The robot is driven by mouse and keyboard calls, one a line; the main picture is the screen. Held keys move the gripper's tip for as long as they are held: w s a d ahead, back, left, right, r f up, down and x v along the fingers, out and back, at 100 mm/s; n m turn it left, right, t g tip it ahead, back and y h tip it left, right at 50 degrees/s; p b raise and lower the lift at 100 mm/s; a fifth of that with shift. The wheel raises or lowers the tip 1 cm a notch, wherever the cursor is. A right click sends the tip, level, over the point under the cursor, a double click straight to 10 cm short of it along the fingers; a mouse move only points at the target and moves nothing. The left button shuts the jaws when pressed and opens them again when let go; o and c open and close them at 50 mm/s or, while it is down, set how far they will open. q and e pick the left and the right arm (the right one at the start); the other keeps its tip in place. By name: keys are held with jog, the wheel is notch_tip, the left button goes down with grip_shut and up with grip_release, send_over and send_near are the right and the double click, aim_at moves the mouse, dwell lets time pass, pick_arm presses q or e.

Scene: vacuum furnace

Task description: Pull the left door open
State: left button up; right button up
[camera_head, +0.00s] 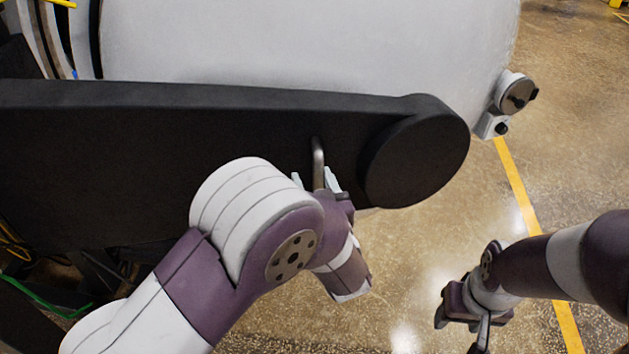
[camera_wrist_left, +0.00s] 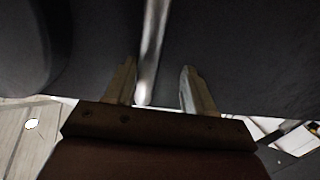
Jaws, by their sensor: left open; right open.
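The left door shows in the head view as a long black panel (camera_head: 150,140) with a round black end at its right. A grey metal bar handle (camera_head: 318,160) stands on its face. My left gripper (camera_head: 317,184) is open at the handle, with one finger on each side of it. In the left wrist view the handle (camera_wrist_left: 152,50) runs down between the two open fingers (camera_wrist_left: 158,88), with gaps on both sides. Whether the fingers touch the door face cannot be told. My right gripper (camera_head: 462,325) is open, low at the right, away from the door.
A large pale grey cylindrical furnace body (camera_head: 300,45) lies behind the door. A round fitting (camera_head: 515,92) sticks out at its right. A yellow line (camera_head: 515,185) crosses the floor. Cables (camera_head: 35,295) lie at the lower left. The brown floor (camera_head: 420,245) right of the door is clear.

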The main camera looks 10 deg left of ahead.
pick_arm(q)
jog(key=shift+d, duration=0.2)
jog(key=shift+s, duration=0.1)
jog(key=shift+a, duration=0.1)
jog(key=shift+s, duration=0.15)
jog(key=b+v, duration=0.4)
jog(key=v, duration=0.8)
jog(key=shift+s+d, duration=0.2)
jog(key=shift+d, duration=0.05)
